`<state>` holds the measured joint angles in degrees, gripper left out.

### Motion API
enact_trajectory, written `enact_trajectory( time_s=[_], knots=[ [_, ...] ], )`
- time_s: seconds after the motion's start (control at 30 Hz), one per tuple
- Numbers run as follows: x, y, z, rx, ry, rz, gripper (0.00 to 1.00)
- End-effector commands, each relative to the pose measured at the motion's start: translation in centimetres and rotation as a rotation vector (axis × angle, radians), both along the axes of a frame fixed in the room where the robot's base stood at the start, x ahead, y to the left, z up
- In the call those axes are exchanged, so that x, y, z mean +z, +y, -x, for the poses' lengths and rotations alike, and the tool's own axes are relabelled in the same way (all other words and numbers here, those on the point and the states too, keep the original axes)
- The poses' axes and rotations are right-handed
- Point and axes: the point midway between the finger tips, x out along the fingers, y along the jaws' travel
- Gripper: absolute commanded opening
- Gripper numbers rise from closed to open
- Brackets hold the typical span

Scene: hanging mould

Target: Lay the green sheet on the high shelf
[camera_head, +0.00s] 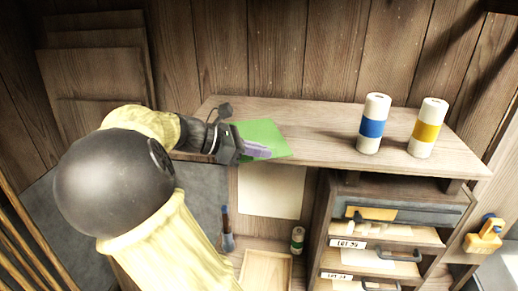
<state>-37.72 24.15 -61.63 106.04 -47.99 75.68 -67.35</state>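The green sheet (264,133) is at the left part of the high wooden shelf (318,124). It looks flat against the shelf top, but I cannot tell whether it fully rests there or is slightly above. Its near edge reaches about the shelf's front edge. My gripper (258,151) comes in from the left, with its pale purple fingers at the sheet's near left part, overlapping it. The gripper body hides the sheet's left corner. Whether the fingers are closed on the sheet does not show.
Two rolls stand on the shelf's right, one with a blue band (372,127) and one with a yellow band (427,130). Below are a drawer cabinet (323,230), a brush (227,235), a small can (297,240) and a wooden tray (246,270). The shelf's middle is clear.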

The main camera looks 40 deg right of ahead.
Motion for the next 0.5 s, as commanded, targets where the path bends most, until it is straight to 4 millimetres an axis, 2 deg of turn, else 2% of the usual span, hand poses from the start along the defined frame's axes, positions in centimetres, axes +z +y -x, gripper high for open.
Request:
enact_trajectory(
  time_s=[0.5],
  knots=[
    [-0.65, 0.00, -0.01, 0.000, 0.000, 0.001, 0.00]
  ],
)
